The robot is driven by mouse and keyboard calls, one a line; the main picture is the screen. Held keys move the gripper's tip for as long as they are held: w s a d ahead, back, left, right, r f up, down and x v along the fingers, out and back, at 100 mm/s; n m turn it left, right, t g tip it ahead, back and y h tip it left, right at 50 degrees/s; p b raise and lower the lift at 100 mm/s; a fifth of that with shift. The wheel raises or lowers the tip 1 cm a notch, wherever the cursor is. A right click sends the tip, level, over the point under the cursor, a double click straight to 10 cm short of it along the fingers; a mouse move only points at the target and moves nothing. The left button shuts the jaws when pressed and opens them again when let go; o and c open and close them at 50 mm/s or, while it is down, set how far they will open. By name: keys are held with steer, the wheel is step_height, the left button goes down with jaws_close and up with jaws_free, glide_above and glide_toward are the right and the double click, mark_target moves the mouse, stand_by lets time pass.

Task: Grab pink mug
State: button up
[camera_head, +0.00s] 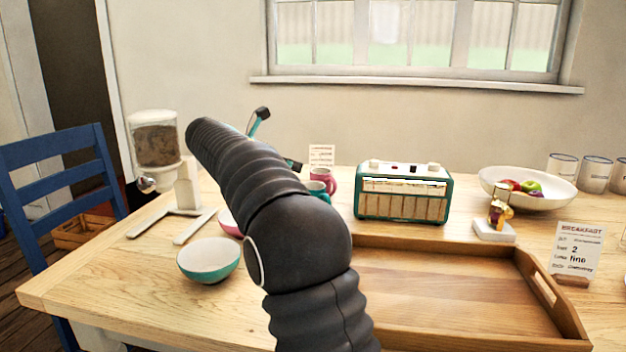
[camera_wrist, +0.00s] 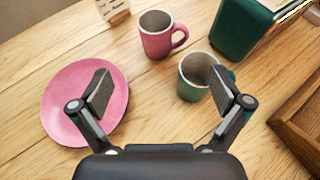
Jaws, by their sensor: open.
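The pink mug (camera_wrist: 158,38) stands upright on the wooden table in the wrist view, its handle toward the right. In the head view the pink mug (camera_head: 324,180) shows partly behind my arm and a green mug. The green mug (camera_wrist: 194,78) stands close in front of it, to the right, and shows in part in the head view (camera_head: 318,192). My gripper (camera_wrist: 165,95) is open and empty, its fingers spread wide. The pink mug lies beyond the fingertips; the green mug is nearer the right finger. In the head view my gripper (camera_head: 276,142) is mostly hidden by my arm.
A pink plate (camera_wrist: 70,105) lies under the left finger in the wrist view. A green radio (camera_head: 402,192) stands right of the mugs. A wooden tray (camera_head: 440,243) lies in front of it. A green bowl (camera_head: 208,262) and a cereal dispenser (camera_head: 156,140) are at left.

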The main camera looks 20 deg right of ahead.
glide_toward(318, 171)
steer(key=s+d, duration=0.2)
steer(key=s, duration=0.1)
steer(key=shift+x, duration=2.85)
steer(key=shift+w+a+f, duration=0.1)
steer(key=shift+a+f, duration=0.05)
steer(key=shift+f, duration=0.05)
jaws_close()
